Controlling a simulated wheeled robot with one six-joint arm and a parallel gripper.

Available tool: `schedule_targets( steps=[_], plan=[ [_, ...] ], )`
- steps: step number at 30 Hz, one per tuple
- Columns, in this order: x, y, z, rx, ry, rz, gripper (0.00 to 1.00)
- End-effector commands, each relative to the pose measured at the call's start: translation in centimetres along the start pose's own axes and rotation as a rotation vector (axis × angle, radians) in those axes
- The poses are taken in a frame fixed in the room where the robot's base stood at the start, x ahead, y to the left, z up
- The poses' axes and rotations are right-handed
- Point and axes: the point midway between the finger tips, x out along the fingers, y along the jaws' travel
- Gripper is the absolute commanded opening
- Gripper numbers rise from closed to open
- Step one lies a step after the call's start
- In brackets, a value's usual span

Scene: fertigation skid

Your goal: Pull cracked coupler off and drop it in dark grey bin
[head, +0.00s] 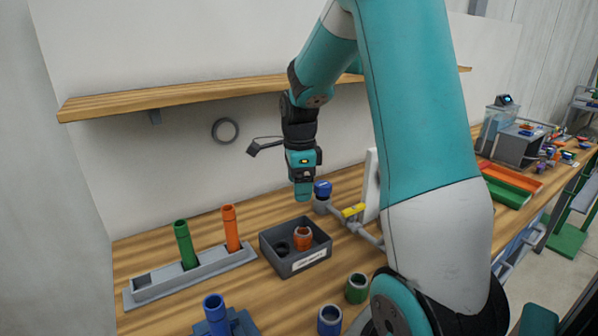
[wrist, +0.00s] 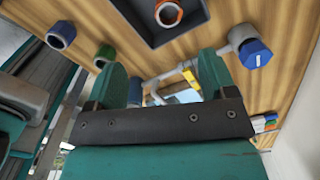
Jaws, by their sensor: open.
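The dark grey bin (head: 270,258) stands on the bench, with a pale label on its front. An orange coupler (head: 303,238) and a dark ring (head: 282,248) lie inside it. The bin also shows at the top of the wrist view (wrist: 200,17), with the orange coupler (wrist: 168,14) in it. I cannot make out a crack on any coupler. My gripper (head: 303,196) hangs above the bench behind the bin, beside a blue-capped pipe fitting (head: 322,189). In the wrist view my gripper (wrist: 162,68) has its fingers apart, with nothing between them; the fitting (wrist: 255,53) is right of them.
A grey pipe with a yellow handle (head: 353,210) runs from the fitting. A grey rack (head: 200,273) holds green and orange tubes. Blue (head: 329,320) and green (head: 357,288) couplers stand in front. A wooden shelf (head: 190,95) crosses the wall behind my arm.

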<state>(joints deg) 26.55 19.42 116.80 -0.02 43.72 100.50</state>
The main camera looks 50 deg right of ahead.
Motion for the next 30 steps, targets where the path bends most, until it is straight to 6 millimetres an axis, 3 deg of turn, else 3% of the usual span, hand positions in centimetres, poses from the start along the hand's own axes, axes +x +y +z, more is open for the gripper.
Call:
schedule_targets(
  steps=[3,9,25,28,30],
  plan=[
    [-2.0,-0.1,0.0,0.0,-0.001,-0.003,0.78],
    [-3.5,0.0,0.0,0.0,0.0,0.0,0.78],
    [-3.7,0.1,0.0,-0.004,0.0,0.001,0.78],
    [-4.0,0.8,1.1,-0.09,-0.01,-0.003,0.78],
    [-4.5,2.4,3.1,-0.255,-0.03,-0.011,0.78]
  ],
)
